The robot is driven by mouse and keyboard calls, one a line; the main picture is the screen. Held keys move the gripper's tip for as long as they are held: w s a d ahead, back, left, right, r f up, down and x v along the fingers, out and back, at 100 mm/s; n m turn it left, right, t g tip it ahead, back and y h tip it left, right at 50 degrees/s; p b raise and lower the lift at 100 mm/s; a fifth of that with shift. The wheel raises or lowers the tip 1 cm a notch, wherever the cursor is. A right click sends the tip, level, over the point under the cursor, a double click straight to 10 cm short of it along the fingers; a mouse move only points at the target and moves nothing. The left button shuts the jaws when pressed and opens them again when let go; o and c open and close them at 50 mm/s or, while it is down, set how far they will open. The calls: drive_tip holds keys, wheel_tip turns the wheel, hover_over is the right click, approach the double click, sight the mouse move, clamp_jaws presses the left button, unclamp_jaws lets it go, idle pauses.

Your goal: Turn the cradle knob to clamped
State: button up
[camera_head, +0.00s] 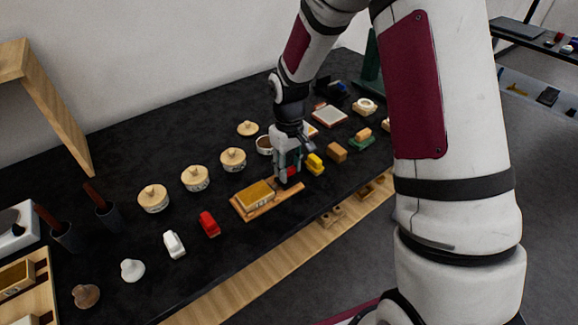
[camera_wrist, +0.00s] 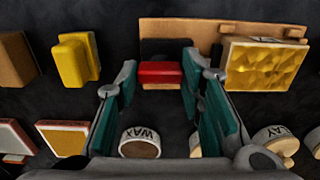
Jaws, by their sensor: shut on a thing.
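The cradle is a wooden board (camera_head: 284,198) near the table's front edge; it also shows at the top of the wrist view (camera_wrist: 195,30). A block with a rough gilt top (camera_head: 257,193) sits on its left part, and on the right in the wrist view (camera_wrist: 262,65). A red bar-shaped knob (camera_wrist: 160,72) stands at the cradle's other end, in front of a black patch. My gripper (camera_wrist: 160,80) is shut on the red knob, one green-padded finger at each side. In the head view my gripper (camera_head: 287,177) partly hides the knob. I cannot read any mark for the knob's setting.
Close to my gripper are a yellow block (camera_head: 315,164), a brown block (camera_head: 337,151) and a bowl marked WAX (camera_wrist: 140,143). Lidded jars (camera_head: 195,178) stand behind the cradle. A red piece (camera_head: 209,224) and a white piece (camera_head: 173,244) lie to its left.

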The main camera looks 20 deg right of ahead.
sight(289, 169)
drive_tip(key=o, duration=1.2)
drive_tip(key=shift+c, duration=0.2)
wheel_tip(289, 169, up, 12)
drive_tip(key=s+r+m+t, duration=0.1)
drive_tip(key=s+r+t, duration=0.1)
drive_tip(key=s+r, duration=0.95)
drive_tip(key=s+r+m+t, duration=0.2)
drive_tip(key=s+r+t, duration=0.1)
drive_tip(key=s, duration=1.1)
drive_tip(key=shift+s+d+r+m, duration=0.15)
drive_tip(key=shift+s+d+m, duration=0.05)
drive_tip(key=shift+s+m, duration=0.1)
